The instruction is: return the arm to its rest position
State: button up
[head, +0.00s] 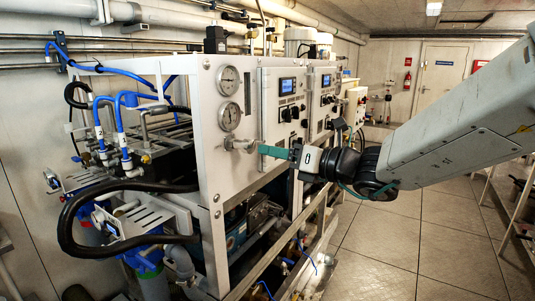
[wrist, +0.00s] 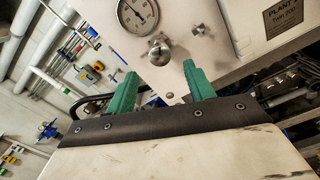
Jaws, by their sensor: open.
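My arm (head: 460,125) reaches in from the right in the head view, stretched toward the front panel of the white watermaker frame (head: 232,160). My gripper (head: 268,151) has green fingers and points left, close to a metal valve knob (head: 238,144) below two round gauges. In the wrist view my gripper (wrist: 160,90) shows its two green fingers spread apart with nothing between them. The knob (wrist: 160,50) and one gauge (wrist: 137,14) appear just beyond the fingertips. Whether a fingertip touches the panel I cannot tell.
Control panels with blue displays (head: 288,86) stand behind my gripper. Black and blue hoses (head: 75,225) run along the machine's left side. A metal rack (head: 510,195) stands at the right. Open tiled floor (head: 400,240) lies below my arm, and a door (head: 441,80) is at the back.

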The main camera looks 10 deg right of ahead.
jog(key=s+f+n+g+h, duration=0.2)
jog(key=s+f+n+g, duration=0.3)
jog(key=s+n, duration=0.45)
jog(key=s+f+n+g+h, duration=0.2)
jog(key=s+f+n+g, duration=0.25)
jog(key=s+n, duration=0.45)
jog(key=s+d+f+n+h, duration=0.1)
jog(key=s+d+n+h, duration=0.4)
jog(key=d, duration=0.4)
jog(key=s+d+n+h, duration=0.5)
jog(key=s+d+n, duration=0.1)
jog(key=d, duration=0.3)
jog(key=shift+f+n, duration=0.35)
jog(key=shift+f, duration=0.05)
